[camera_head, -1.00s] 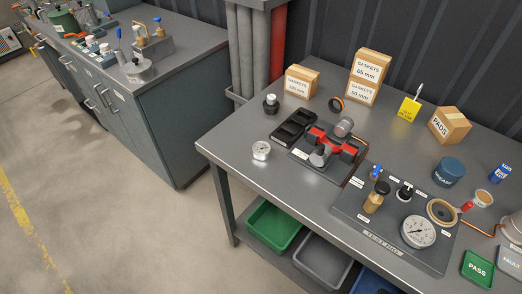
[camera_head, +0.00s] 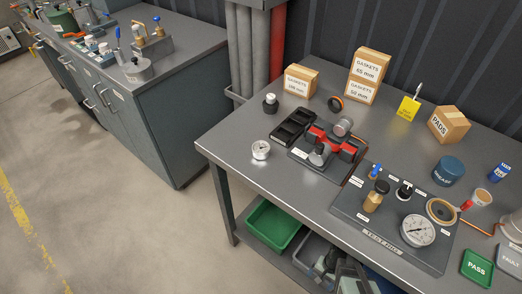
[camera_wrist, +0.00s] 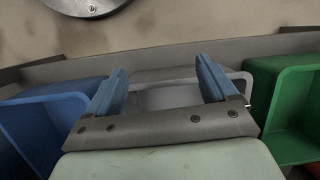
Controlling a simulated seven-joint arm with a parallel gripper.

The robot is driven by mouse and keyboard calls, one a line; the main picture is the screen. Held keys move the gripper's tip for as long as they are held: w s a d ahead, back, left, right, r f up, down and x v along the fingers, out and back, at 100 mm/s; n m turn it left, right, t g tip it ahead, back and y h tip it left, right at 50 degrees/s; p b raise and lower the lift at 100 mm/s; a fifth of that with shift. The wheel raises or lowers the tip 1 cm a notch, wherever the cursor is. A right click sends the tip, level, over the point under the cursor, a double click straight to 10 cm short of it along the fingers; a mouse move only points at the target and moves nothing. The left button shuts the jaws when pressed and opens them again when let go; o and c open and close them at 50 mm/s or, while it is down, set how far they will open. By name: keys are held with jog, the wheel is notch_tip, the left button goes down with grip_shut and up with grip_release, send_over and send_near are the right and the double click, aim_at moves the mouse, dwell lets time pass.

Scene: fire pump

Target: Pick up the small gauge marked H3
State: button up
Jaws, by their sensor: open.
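A small round gauge with a white face (camera_head: 261,150) lies on the bench top near its left front edge, apart from other items. Its marking is too small to read. A larger gauge (camera_head: 417,230) is mounted on the test rig plate at the right. My gripper (camera_wrist: 162,68) is open and empty in the wrist view, its two blue fingers apart. In the head view it shows at the bottom, low in front of the grey bin and below the bench top, well away from the small gauge.
A green bin (camera_head: 272,224) and a grey bin (camera_wrist: 180,95) sit under the bench, with a blue bin (camera_wrist: 45,120) beside them.

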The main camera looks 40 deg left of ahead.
jog(key=a+r+n+t+y, duration=0.1)
jog(key=a+t, duration=0.1)
jog(key=a, duration=1.6)
jog(key=s+a+r+n+t+y, duration=0.1)
jog(key=s+a+r, duration=0.15)
jog(key=a, duration=0.45)
jog(key=s+a+r+n+y, duration=0.15)
jog(key=a+r, duration=0.25)
jog(key=a, duration=0.4)
jog(key=s+a+r+n+y, duration=0.1)
jog(key=s+a+r+n, duration=0.35)
jog(key=a+r, duration=0.75)
jog(key=s+a+r+n+y, duration=0.1)
jog(key=s+a+r+n, duration=0.1)
jog(key=s+a+r, duration=0.75)
notch_tip(320, 180, up, 38)
jog(key=f+n+h, duration=0.1)
jog(key=n+h, duration=0.4)
jog(key=h, duration=0.1)
send_over(261, 147)
jog(key=f, duration=0.7)
jog(key=shift+s+a+f, duration=0.15)
jog(key=shift+s+f, duration=0.05)
jog(key=shift+s, duration=0.15)
jog(key=shift+w+d+f, duration=0.1)
jog(key=shift+d+f, duration=0.05)
jog(key=shift+f, duration=1.2)
jog(key=shift+w+d+f, duration=0.1)
jog(key=shift+f, duration=1.2)
